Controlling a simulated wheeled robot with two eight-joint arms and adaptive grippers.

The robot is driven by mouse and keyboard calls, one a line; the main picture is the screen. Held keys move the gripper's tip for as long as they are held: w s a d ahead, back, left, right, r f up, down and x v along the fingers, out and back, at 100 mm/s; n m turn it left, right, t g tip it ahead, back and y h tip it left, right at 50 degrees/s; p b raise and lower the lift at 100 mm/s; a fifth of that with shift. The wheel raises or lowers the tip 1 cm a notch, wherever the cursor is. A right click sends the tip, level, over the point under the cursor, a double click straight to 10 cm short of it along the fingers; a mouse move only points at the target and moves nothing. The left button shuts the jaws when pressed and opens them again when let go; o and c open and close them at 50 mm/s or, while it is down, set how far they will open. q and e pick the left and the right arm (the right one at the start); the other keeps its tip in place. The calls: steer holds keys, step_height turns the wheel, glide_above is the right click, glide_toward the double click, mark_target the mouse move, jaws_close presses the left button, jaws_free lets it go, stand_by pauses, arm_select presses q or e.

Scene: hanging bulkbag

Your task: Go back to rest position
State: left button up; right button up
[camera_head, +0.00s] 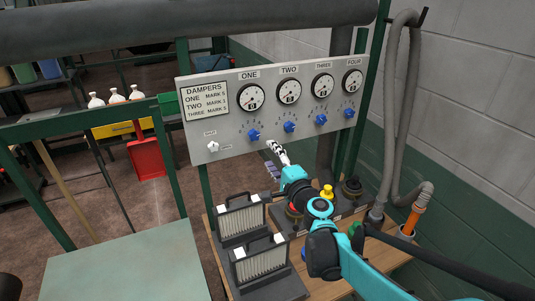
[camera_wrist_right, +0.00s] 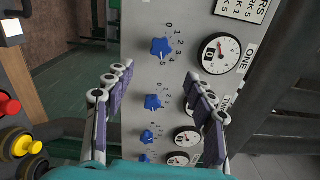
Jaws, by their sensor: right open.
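My left gripper is not in view.
Two pleated filters in dark frames (camera_head: 240,218) stand on the wooden bench below the panel. A box with red and yellow buttons (camera_head: 327,191) is close to my right arm. A grey hose (camera_head: 389,110) hangs at right. A pale green table (camera_head: 125,265) is at lower left.

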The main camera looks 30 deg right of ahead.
steer(key=s+a+f+n+g+y+b, duration=0.25)
steer(key=s+a+f+n, duration=0.2)
steer(key=a, duration=0.35)
steer(key=s+a+f+n+g+y+b, duration=0.2)
steer(key=s+a+f+n+g, duration=0.1)
steer(key=a+f+n, duration=0.4)
steer(key=s+f+n+g+h+b, duration=0.3)
steer(key=s+f+n, duration=0.5)
steer(key=s+f, duration=0.5)
steer(key=shift+s+a+f+g+b, duration=0.3)
steer(key=shift+s+g+b, duration=0.4)
steer(key=shift+s+g, duration=0.5)
steer(key=shift+w+h, duration=0.1)
steer(key=shift+h, duration=0.15)
